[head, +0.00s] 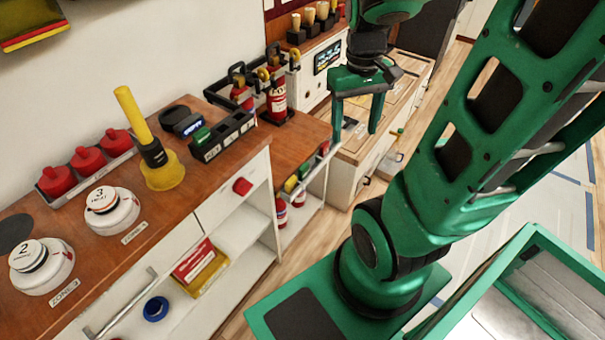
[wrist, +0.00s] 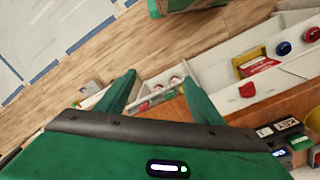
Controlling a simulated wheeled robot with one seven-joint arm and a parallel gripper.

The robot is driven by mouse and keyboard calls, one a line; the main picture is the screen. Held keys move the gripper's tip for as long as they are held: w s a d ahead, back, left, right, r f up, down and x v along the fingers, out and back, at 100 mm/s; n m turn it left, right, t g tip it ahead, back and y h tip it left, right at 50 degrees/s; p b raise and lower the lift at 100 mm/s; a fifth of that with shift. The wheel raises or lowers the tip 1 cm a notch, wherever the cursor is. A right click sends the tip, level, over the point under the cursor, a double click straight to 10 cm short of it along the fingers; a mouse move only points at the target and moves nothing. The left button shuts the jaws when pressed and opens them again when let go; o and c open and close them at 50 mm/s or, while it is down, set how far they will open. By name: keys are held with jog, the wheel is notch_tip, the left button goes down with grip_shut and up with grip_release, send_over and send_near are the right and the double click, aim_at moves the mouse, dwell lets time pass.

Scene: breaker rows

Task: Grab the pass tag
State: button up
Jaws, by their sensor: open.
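My gripper (head: 355,130) is open and empty, with its two green fingers pointing down in the air near the far end of the counter; the fingers also show in the wrist view (wrist: 159,82). I cannot tell for sure which thing is the pass tag. A small green piece (head: 202,135) sits in a black slotted holder (head: 225,142) with white labels, on the wooden counter. The holder also shows in the wrist view (wrist: 289,132) at the lower right. The gripper is apart from the holder, to its right in the head view.
The wooden counter (head: 60,225) carries a yellow plunger-like handle (head: 158,160), red knobs (head: 86,160), numbered white domes (head: 110,208) and a dark round device (head: 180,120). Red extinguishers (head: 277,98) stand behind. Open shelves lie below. Wooden floor (wrist: 180,48) is clear beside the cabinets.

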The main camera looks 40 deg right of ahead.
jog(key=w+d+f+n, duration=0.1)
jog(key=w+f+n, duration=0.2)
jog(key=w+f, duration=0.4)
jog(key=n, duration=0.5)
send_over(304, 166)
notch_tip(304, 166, down, 18)
jog(key=shift+w+d+f, duration=0.1)
jog(key=shift+f, duration=3.4)
jog(key=c, duration=1.1)
